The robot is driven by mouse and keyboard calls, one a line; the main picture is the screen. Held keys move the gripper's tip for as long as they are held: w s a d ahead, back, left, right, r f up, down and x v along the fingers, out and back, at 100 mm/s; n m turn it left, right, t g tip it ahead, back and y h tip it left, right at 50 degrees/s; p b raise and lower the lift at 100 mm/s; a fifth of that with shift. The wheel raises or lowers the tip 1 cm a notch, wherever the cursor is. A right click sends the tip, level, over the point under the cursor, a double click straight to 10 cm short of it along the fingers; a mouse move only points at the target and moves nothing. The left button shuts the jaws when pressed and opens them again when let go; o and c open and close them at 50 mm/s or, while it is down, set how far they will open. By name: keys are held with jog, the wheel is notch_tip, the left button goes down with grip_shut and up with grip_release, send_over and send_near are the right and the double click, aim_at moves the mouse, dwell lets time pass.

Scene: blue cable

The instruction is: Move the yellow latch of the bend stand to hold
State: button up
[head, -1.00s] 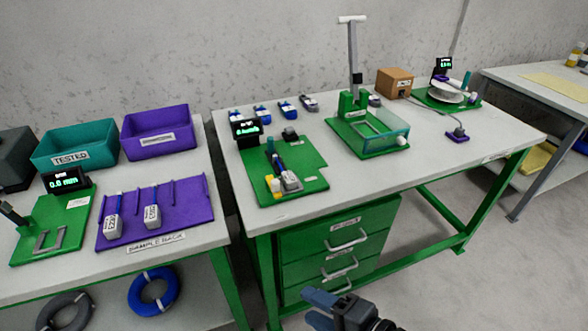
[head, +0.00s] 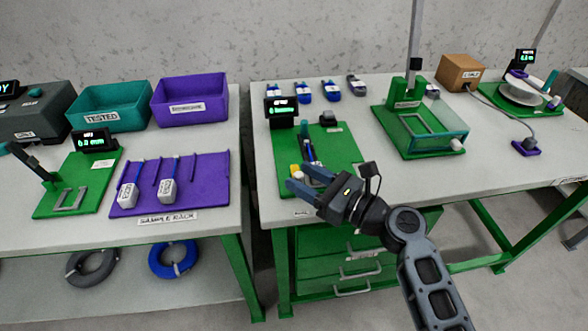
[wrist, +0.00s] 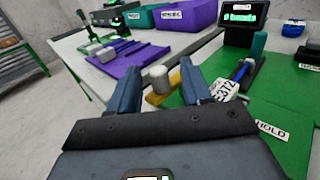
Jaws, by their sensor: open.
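The bend stand is a green plate (head: 345,150) on the right-hand table, with a small black display (head: 281,111) at its back. Its yellow latch (head: 295,170) is at the plate's front left; in the wrist view the latch is a yellow bar (wrist: 174,82) beside a pale cylinder (wrist: 159,77). A HOLD label (wrist: 272,131) lies on the plate to the right of the bar. My gripper (head: 298,179) is open at the stand's front left. In the wrist view its fingers (wrist: 161,88) appear either side of the cylinder and bar; contact cannot be told. A labelled sample (wrist: 228,88) with a blue cable lies on the stand.
A purple sample rack (head: 195,188) with two samples is on the left table, across a gap. A green fixture with a clear guard (head: 440,128) stands right of the bend stand. Several blue clips lie behind it. Bare table lies between the stand and the guarded fixture.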

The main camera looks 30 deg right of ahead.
aim_at(292, 172)
jog(key=shift+x, duration=1.8)
jog(key=shift+a, duration=0.1)
grip_shut()
